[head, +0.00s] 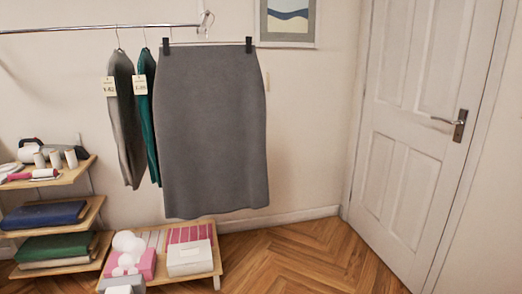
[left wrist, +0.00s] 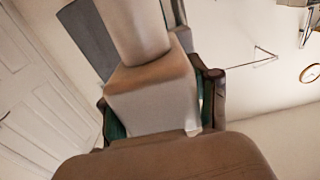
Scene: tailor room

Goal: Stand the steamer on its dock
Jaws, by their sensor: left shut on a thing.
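In the left wrist view my left gripper (left wrist: 157,105) is shut on a pale, block-shaped body with a rounded column rising from it, which I take to be the steamer (left wrist: 150,88). Its dark green finger pads press on both sides. In the head view a grey and white object (head: 122,284) is cut off by the bottom edge, with rounded white puffs (head: 127,247) above it; I cannot tell for sure whether it is the steamer. My right gripper is not in view.
A grey skirt (head: 212,130) hangs from the rail (head: 90,28) beside two tagged garments. A low wooden stand (head: 205,278) holds a pink box and a white box (head: 190,257). Shelves (head: 75,172) at left hold spools and folded cloth. The floor before the door (head: 425,110) is clear.

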